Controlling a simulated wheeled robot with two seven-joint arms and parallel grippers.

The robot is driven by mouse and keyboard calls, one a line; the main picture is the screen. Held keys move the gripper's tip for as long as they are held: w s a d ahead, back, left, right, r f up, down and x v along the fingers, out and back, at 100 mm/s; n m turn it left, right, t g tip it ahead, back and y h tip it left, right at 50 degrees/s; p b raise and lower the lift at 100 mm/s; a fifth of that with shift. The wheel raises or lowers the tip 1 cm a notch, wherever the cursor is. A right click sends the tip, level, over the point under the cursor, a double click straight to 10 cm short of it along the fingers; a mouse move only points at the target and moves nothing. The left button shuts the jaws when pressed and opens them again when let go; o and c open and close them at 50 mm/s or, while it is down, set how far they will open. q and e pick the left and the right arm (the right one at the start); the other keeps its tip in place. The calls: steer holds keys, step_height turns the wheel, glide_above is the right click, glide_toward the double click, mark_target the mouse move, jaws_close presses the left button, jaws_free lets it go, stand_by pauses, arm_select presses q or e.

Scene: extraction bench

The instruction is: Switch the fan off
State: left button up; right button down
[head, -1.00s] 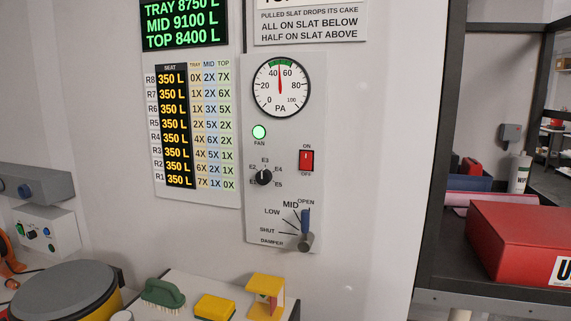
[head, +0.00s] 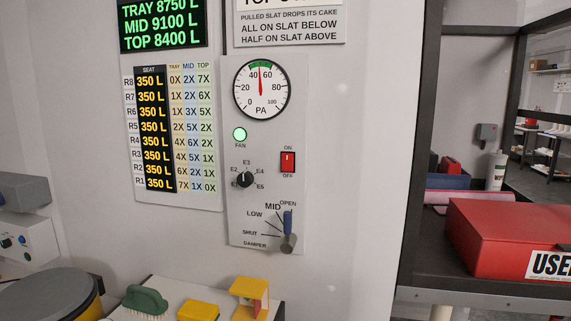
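The fan switch (head: 288,162) is a red rocker on the grey wall panel (head: 240,215), between an ON label above and an OFF label below. A small white mark shows on its upper half; I cannot tell surely which way it is tilted. The round fan lamp (head: 240,134) glows green. The pressure gauge (head: 262,88) has its red needle near 50 PA, in the green band. Neither of my grippers shows in the head view.
A bench below the panel holds a green brush (head: 145,300), a yellow sponge (head: 199,311) and a yellow stand (head: 250,297). A dark shelf on the right carries a red box (head: 510,238). The space before the panel looks clear.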

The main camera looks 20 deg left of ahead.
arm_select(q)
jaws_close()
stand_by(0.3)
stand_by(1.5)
